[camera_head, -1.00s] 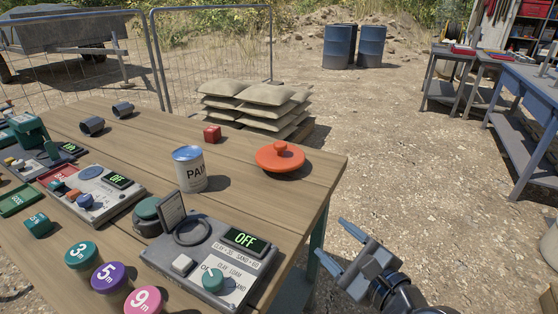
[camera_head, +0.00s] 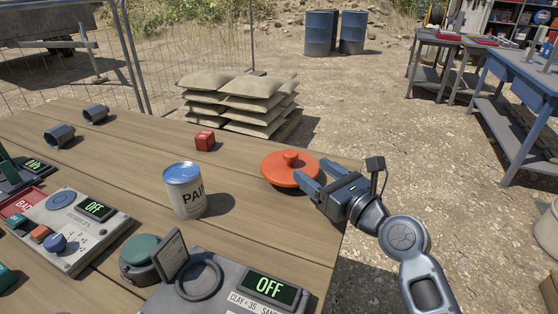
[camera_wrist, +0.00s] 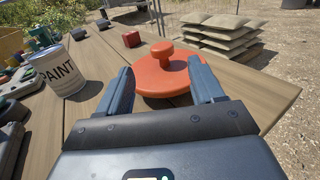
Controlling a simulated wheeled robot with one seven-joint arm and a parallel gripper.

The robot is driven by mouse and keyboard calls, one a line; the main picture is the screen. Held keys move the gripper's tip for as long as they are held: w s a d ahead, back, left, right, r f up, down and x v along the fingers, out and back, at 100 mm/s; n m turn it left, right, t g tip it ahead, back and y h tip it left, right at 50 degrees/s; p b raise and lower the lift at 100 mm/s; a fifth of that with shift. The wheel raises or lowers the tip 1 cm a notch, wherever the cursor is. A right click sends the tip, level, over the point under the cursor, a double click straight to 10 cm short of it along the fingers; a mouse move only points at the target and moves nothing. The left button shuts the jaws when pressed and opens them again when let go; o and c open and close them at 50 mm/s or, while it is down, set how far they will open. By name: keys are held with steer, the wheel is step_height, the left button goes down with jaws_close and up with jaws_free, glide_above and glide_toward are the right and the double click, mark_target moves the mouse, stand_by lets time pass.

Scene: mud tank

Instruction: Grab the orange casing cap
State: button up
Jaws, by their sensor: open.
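The orange casing cap (camera_head: 284,171) is a flat round disc with a knob on top. It lies on the wooden table near its right edge. My gripper (camera_head: 309,177) is open and comes in from the right, its fingers close to the cap's right side and partly covering it. In the wrist view the cap (camera_wrist: 165,76) lies ahead of and between the two fingers (camera_wrist: 160,86), with its knob standing upright. I cannot tell whether the fingers touch the cap.
A paint can (camera_head: 184,190) stands left of the cap on the table (camera_head: 262,225). A small red block (camera_head: 205,140) sits behind the can. A grey meter reading OFF (camera_head: 225,280) is at the front. Sandbags (camera_head: 240,100) are stacked beyond the table.

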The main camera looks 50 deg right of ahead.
mark_target(295, 155)
steer(key=x, duration=0.8)
steer(key=shift+d, duration=0.1)
steer(key=shift+c, duration=0.3)
steer(key=c, duration=1)
steer(key=shift+c, duration=0.6)
steer(key=shift+r, duration=0.1)
